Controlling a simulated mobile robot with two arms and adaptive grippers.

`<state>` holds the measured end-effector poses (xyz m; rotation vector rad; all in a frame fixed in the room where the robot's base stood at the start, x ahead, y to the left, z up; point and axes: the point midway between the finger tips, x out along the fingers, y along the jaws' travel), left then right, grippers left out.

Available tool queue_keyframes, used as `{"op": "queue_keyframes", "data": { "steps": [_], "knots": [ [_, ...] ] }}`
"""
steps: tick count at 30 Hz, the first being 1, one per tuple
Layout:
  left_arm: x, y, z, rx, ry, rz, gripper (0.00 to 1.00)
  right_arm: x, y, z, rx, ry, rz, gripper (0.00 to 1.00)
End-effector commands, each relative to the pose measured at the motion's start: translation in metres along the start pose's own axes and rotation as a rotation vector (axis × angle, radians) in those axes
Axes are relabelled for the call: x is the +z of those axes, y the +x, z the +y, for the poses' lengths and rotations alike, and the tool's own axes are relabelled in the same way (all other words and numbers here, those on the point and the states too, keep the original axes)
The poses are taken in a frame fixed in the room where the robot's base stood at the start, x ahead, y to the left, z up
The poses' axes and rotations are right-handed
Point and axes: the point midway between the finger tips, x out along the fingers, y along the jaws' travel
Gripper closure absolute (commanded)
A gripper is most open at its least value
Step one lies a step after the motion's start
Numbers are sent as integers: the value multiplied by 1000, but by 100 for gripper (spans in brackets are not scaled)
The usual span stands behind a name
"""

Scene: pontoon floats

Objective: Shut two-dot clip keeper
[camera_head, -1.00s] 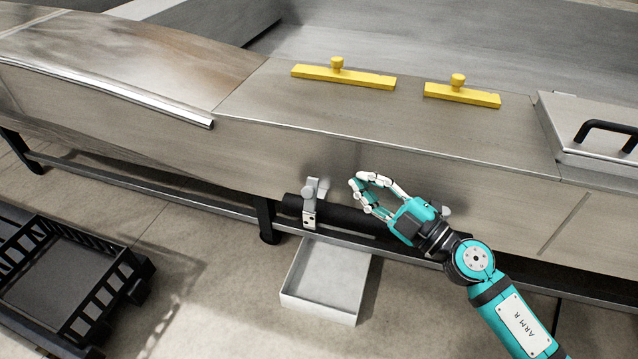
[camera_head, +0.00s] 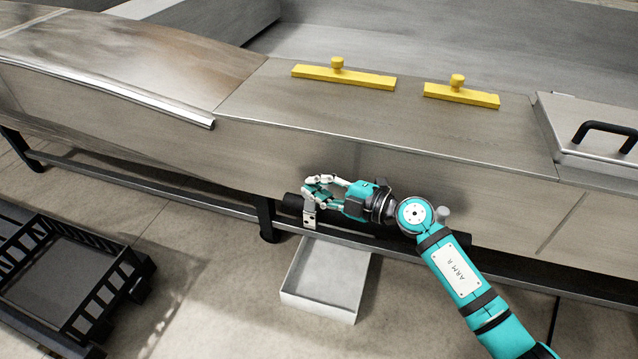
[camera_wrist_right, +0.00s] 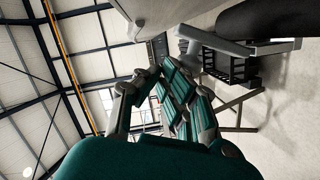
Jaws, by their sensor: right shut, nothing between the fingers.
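A grey metal clip keeper (camera_head: 309,218) with dark dots on its plate sits on the black tube (camera_head: 350,220) under the steel front panel. Its upper part is largely hidden behind my right fingers. My right gripper (camera_head: 308,190) is shut and empty, its fingertips right at the top of this keeper; I cannot tell whether they touch it. In the right wrist view, the right gripper's fingers (camera_wrist_right: 158,78) are together, and a grey keeper lever (camera_wrist_right: 235,45) shows beyond them to the right, beside the black tube (camera_wrist_right: 268,18). My left gripper is not in view.
Another grey post (camera_head: 442,214) stands by the tube behind my right arm. An open pale tray (camera_head: 325,278) lies on the floor below. A black crate (camera_head: 70,275) is at left. Yellow knobbed bars (camera_head: 343,77) lie on the steel top above.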

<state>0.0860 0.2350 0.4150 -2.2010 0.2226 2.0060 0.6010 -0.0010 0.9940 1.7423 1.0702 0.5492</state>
Motion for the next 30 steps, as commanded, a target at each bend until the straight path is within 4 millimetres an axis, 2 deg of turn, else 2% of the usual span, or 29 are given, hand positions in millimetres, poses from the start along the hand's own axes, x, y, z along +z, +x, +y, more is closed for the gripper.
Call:
{"op": "queue_keyframes", "data": {
  "steps": [6, 17, 20, 26, 30],
  "knots": [
    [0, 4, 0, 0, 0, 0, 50, 15, 4, 0, 1, 1, 3, 100],
    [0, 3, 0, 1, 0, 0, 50, 16, 4, 1, 0, 2, 3, 100],
    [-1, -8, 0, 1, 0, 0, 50, 18, 5, 6, -9, 30, 2, 100],
    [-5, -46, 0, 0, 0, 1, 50, 31, 8, 16, -52, 201, -1, 100],
    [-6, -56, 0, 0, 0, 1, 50, 44, 11, 12, -81, 318, 0, 100]
  ]
}}
